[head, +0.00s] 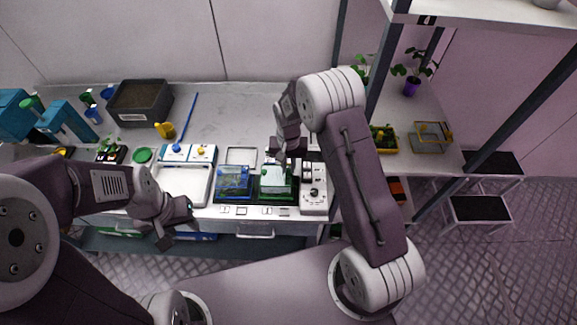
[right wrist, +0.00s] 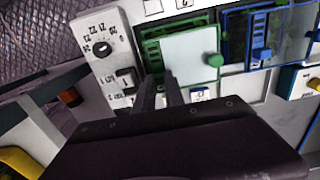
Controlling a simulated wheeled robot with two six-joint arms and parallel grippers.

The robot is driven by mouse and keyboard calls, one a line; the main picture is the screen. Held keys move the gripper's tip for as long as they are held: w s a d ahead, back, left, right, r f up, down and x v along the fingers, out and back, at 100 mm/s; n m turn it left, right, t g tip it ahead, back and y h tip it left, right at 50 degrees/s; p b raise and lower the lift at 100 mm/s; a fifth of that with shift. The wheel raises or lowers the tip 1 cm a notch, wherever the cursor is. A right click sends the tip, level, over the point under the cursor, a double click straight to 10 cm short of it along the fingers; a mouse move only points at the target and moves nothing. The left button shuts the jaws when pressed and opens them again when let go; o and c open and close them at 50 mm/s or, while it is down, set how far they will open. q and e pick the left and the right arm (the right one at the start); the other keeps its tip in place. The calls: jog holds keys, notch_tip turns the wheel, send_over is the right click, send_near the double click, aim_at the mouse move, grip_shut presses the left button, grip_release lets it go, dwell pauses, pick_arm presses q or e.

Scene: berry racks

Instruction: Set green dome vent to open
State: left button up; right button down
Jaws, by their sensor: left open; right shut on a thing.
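The green dome (head: 277,182) is a small green-framed box with a pale lid on the bench, between a blue one and a white dial panel. In the right wrist view its pale lid (right wrist: 190,58) shows, with a round green knob (right wrist: 213,60) at one side. My right gripper (head: 283,160) is at the dome; its two fingers (right wrist: 160,82) reach the dome's edge beside the pale lid. It is shut on a part there, taken as the vent, which the fingers mostly hide. My left gripper (head: 182,222) is open and empty in front of the bench.
The blue dome (head: 233,182) stands close left of the green one, and the white dial panel (head: 314,190) close right. A white tray (head: 183,185) lies further left. A dark soil box (head: 140,103) stands at the back left. A metal rack post (head: 380,75) rises at the right.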

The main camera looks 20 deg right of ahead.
aim_at(288, 170)
jog(key=c, duration=1.4)
grip_release()
jog(key=shift+s+a+r, duration=0.2)
jog(key=shift+s+r, duration=0.05)
jog(key=shift+s, duration=0.35)
jog(key=shift+w+d+f, duration=0.1)
jog(key=shift+w+f, duration=0.1)
jog(key=shift+w, duration=0.15)
jog(key=shift+w+r, duration=0.1)
jog(key=shift+w, duration=0.05)
jog(key=r+b, duration=0.1)
jog(key=r, duration=0.7)
jog(key=shift+s, duration=0.2)
pick_arm(q)
jog(key=shift+s+a+f, duration=0.1)
jog(key=shift+s+f, duration=0.3)
jog(key=shift+f, duration=0.2)
pick_arm(e)
jog(key=shift+w+r, duration=0.1)
jog(key=shift+r, duration=0.3)
pick_arm(q)
jog(key=shift+s, duration=0.1)
